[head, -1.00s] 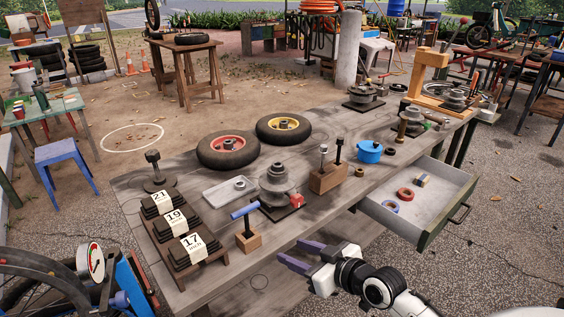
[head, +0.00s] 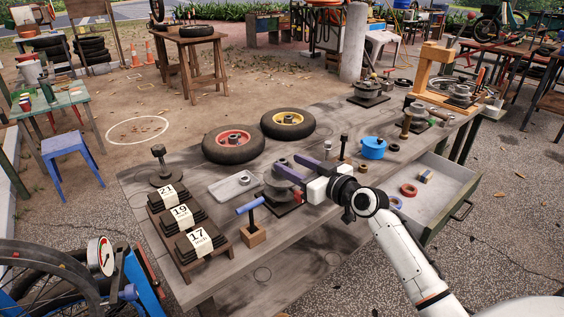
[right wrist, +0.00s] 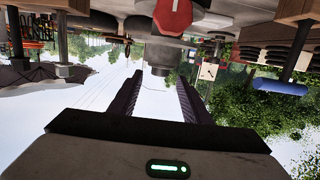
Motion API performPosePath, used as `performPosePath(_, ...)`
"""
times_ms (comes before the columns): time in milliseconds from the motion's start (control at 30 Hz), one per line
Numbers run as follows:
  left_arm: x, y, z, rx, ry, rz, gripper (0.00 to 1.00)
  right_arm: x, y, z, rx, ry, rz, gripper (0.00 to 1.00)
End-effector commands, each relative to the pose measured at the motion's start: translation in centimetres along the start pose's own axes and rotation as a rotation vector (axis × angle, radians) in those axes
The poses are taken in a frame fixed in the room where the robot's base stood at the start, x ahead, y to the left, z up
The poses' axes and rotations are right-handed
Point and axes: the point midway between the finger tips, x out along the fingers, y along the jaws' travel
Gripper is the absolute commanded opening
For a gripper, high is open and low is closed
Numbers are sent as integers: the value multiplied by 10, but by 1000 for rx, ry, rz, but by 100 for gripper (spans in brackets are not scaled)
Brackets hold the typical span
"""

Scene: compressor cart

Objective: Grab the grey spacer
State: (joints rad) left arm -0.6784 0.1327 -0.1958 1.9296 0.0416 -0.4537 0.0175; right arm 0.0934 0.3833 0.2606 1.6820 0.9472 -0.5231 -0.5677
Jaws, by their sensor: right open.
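A grey hub stack (head: 272,187) stands on a dark base plate on the bench, with a red block at its side. Its grey cylindrical top also shows in the right wrist view (right wrist: 165,53), just beyond the fingertips. A small grey ring (head: 244,181) lies in the shallow pale tray to its left. I cannot tell for certain which grey part is the spacer. My right gripper (head: 288,163) is open and empty, its two purple fingers level with the top of the hub stack. The fingers also show in the right wrist view (right wrist: 159,78). My left gripper is out of view.
A blue-handled tool in a wooden block (head: 253,236) stands close in front. The weight rack (head: 185,228) is at left, two wheels (head: 233,145) behind, a blue pot (head: 373,148) at right. The open drawer (head: 447,193) holds rings.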

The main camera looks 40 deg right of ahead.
Motion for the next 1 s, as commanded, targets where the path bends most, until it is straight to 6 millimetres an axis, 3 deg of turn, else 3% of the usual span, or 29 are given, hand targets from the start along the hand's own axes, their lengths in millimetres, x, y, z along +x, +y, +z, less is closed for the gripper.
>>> performPosePath(133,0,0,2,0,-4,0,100,17,0,0,1,1,0,44)
performPosePath(400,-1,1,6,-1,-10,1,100,21,0,0,0,-1,0,44)
performPosePath(667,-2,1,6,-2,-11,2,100,20,0,0,-1,-1,0,1)
performPosePath(1000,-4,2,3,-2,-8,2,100,19,0,-9,-3,2,1,0)
